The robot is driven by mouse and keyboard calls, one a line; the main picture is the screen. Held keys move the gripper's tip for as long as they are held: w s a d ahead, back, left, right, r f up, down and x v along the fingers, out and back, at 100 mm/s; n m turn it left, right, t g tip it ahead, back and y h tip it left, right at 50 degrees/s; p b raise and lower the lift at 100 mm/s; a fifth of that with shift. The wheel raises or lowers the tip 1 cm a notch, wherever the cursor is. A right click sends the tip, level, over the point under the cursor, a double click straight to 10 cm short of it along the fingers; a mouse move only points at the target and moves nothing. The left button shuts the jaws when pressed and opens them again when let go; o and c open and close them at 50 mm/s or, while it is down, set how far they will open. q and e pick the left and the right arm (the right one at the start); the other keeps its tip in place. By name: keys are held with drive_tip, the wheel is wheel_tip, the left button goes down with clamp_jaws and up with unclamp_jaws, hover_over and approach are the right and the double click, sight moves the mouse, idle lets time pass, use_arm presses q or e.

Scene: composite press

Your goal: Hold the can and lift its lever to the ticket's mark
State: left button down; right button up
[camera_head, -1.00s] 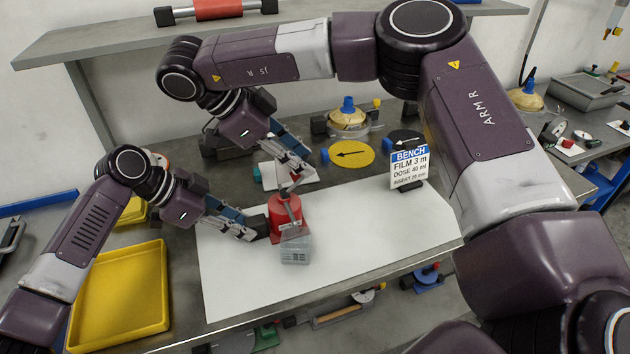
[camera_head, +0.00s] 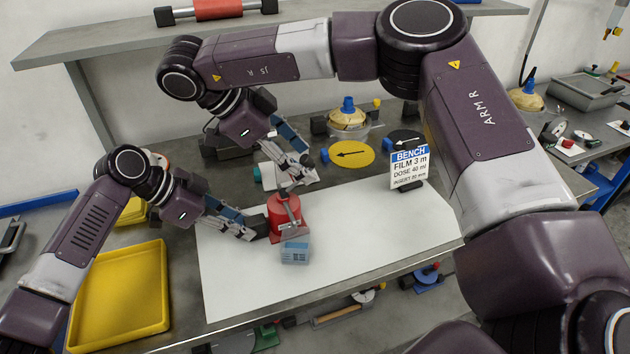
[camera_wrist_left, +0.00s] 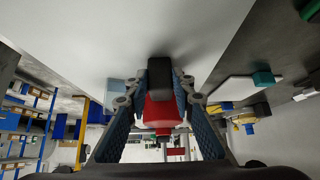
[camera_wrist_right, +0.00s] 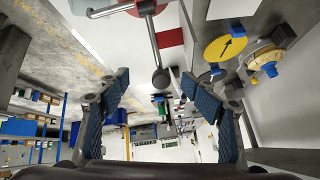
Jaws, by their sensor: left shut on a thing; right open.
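The red can (camera_head: 284,212) stands upright on the white sheet. My left gripper (camera_head: 250,232) is shut on the can's dark handle block, which shows between its fingers in the left wrist view (camera_wrist_left: 160,76). A clear cup (camera_head: 294,251) with blue contents and markings stands in front of the can. My right gripper (camera_head: 304,172) is open above and behind the can. In the right wrist view, the grey lever with a dark knob (camera_wrist_right: 161,78) lies between and ahead of the open fingers (camera_wrist_right: 163,92). The ticket (camera_head: 409,168) reads film 3 m, dose 40 ml, insert 20 mm.
A yellow tray (camera_head: 122,298) lies at the left. A yellow disc with an arrow (camera_head: 347,154) and a blue-capped device (camera_head: 347,116) stand behind the sheet.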

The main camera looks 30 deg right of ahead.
use_arm(q)
drive_tip(key=shift+s, duration=0.1)
use_arm(e)
drive_tip(key=shift+v, duration=2.5)
use_arm(q)
drive_tip(key=c, duration=1.6)
unclamp_jaws()
drive_tip(key=v, duration=1.2)
